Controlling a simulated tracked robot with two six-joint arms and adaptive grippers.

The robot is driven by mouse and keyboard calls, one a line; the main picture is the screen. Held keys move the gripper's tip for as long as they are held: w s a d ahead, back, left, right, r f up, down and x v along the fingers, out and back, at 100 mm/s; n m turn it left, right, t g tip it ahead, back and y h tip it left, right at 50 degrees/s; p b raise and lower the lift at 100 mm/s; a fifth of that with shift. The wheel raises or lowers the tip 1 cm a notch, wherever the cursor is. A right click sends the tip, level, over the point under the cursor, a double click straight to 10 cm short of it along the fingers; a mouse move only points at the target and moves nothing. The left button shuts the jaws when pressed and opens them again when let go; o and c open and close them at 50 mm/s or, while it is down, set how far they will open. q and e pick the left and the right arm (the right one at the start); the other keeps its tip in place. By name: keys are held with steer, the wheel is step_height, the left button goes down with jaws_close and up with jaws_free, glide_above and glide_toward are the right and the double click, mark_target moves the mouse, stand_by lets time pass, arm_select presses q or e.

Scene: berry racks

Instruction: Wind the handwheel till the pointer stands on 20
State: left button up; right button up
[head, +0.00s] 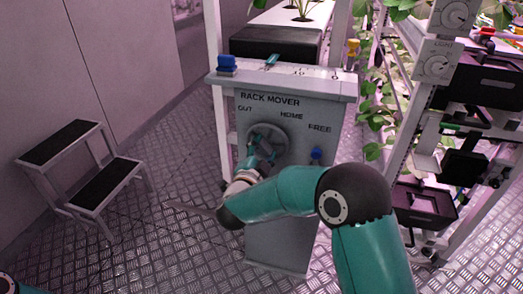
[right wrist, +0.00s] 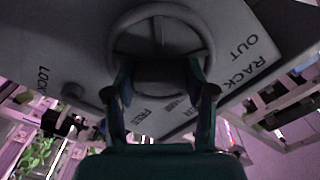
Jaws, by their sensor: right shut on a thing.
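The grey handwheel (head: 285,133) sits on the front of the grey RACK MOVER cabinet (head: 280,215). My right gripper (head: 262,146) reaches it from the front and is shut on it. In the right wrist view, my right gripper's fingers (right wrist: 160,88) stand on either side of the wheel's dark middle part, and the round rim (right wrist: 160,11) shows beyond them. A small blue-teal pointer (head: 271,60) stands left of the middle on the pale scale on the cabinet's top (head: 310,73). The scale's figures are too small to read. My left gripper is out of view.
A blue knob (head: 227,64) stands at the cabinet's top left, and a blue lever knob (head: 316,153) sits near FREE. A two-step stool (head: 62,140) stands on the left. Plant racks (head: 425,90) with a dark bin (head: 424,203) stand close on the right. The metal floor (head: 150,250) is clear at front left.

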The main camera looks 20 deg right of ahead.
steer(key=shift+n, duration=0.3)
steer(key=n+p, duration=0.2)
steer(key=n, duration=0.3)
steer(key=shift+r+p, duration=0.1)
steer(key=shift+p, duration=0.25)
steer(key=shift+n+p, duration=1.05)
steer(key=shift+n, duration=1.15)
steer(key=o, duration=1.2)
steer(key=shift+c, duration=0.2)
